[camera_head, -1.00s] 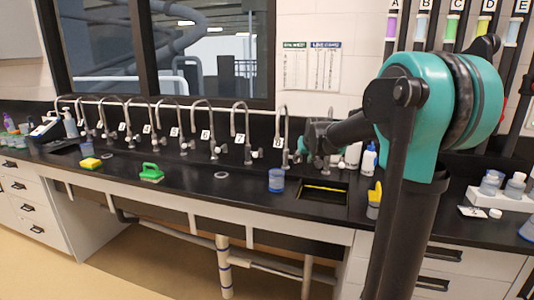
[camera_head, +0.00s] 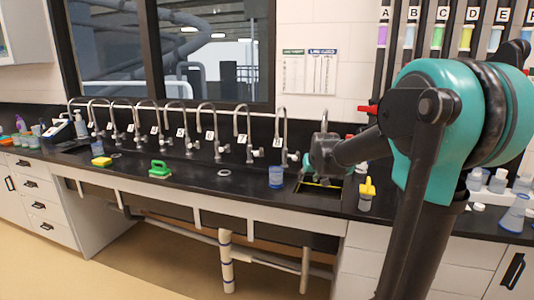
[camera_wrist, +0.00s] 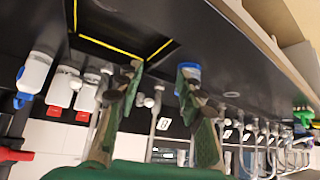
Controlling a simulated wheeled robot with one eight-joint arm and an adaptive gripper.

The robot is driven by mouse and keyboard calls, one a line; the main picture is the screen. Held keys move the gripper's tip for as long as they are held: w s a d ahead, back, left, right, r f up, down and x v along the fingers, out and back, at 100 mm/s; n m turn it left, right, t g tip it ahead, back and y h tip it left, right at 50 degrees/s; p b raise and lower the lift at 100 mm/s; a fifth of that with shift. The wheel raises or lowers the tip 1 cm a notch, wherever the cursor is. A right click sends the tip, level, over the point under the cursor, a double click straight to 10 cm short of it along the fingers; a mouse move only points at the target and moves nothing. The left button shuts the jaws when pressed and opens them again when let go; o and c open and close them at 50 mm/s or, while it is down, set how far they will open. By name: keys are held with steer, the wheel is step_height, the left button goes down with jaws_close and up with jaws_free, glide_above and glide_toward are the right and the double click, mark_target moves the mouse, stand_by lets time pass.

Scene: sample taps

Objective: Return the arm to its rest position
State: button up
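My arm (camera_head: 430,110), teal and black, reaches over the right part of the black counter. My gripper (camera_head: 325,150) is above the sink opening near the tap labelled 8, partly hidden by my own wrist. In the wrist view my gripper (camera_wrist: 160,80) has its two fingers spread apart with nothing between them. The wrist picture is turned over, with the counter at the top.
A blue-lidded jar (camera_head: 276,177) stands left of the yellow-edged sink (camera_head: 318,187). A yellow-topped bottle (camera_head: 367,193) stands right of it. A row of taps (camera_head: 212,145) lines the back. Floor in front is clear.

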steer(key=s+d+f+g, duration=0.1)
steer(key=s+f, duration=0.5)
steer(key=s, duration=0.5)
steer(key=s+d+f+g, duration=0.1)
steer(key=s+f, duration=0.5)
steer(key=s, duration=0.5)
steer(key=s+d+f+g, duration=0.1)
steer(key=s+f+g, duration=0.1)
steer(key=s+f, duration=0.4)
steer(key=s, duration=0.5)
steer(key=shift+f+m+h, duration=0.3)
steer(key=shift+m, duration=0.1)
steer(key=shift+w+d, duration=0.1)
